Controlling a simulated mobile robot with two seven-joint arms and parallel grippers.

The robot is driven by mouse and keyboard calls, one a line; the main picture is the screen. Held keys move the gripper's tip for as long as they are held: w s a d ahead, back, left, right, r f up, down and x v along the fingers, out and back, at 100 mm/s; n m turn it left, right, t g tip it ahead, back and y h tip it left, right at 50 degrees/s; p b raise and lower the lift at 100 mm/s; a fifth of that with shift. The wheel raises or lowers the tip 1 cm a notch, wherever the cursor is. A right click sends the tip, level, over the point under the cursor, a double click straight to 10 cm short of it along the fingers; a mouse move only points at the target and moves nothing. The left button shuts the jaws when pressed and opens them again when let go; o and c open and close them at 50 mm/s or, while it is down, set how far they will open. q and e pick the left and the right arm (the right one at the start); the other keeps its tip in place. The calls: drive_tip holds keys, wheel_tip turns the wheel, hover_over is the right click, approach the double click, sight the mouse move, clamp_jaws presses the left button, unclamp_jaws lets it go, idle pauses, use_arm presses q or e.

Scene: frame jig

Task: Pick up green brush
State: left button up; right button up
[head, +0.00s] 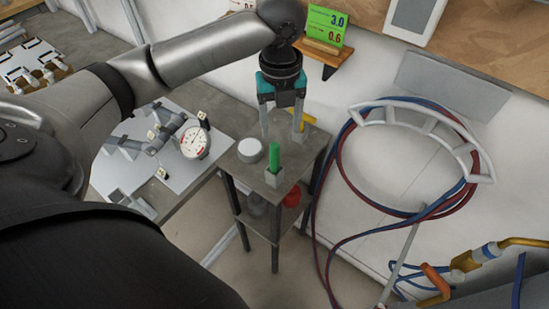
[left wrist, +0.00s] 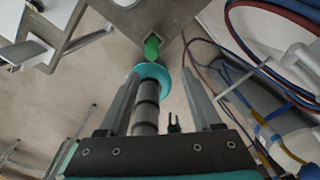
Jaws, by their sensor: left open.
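The green brush (head: 274,157) stands upright in a small grey holder (head: 274,178) at the near corner of a small grey stand (head: 245,172). In the left wrist view its green part (left wrist: 152,47) shows beyond the fingers, near the stand's corner. My left gripper (head: 281,134) points down over the stand, open, its fingertips above and behind the brush, apart from it. In the left wrist view the left gripper (left wrist: 158,78) has spread fingers. A grey ribbed cylinder with a teal end (left wrist: 147,105) shows between them; I cannot tell what it is. My right gripper is not in view.
A white round-topped item (head: 250,150) and a yellow item (head: 301,118) are on the stand near the brush. A red item (head: 292,194) is on its lower shelf. A gauge (head: 194,142) is at left. Hoses (head: 345,172) hang on the wall at right.

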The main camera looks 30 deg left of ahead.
sight(275, 161)
use_arm(q)
drive_tip(key=shift+s+a+r+m, duration=0.1)
drive_tip(key=shift+a+r+m, duration=0.25)
drive_tip(key=shift+r, duration=0.1)
drive_tip(key=shift+a+f, duration=0.1)
drive_tip(key=shift+f, duration=0.1)
wheel_tip(275, 161, down, 9)
drive_tip(key=shift+f+b, duration=0.15)
drive_tip(key=shift+b, duration=0.45)
drive_tip(key=shift+a+f+b, duration=0.15)
drive_tip(key=shift+a+f, duration=0.05)
drive_tip(key=shift+f, duration=1.1)
drive_tip(key=shift+a+f+b, duration=0.15)
drive_tip(key=shift+f, duration=1.15)
clamp_jaws()
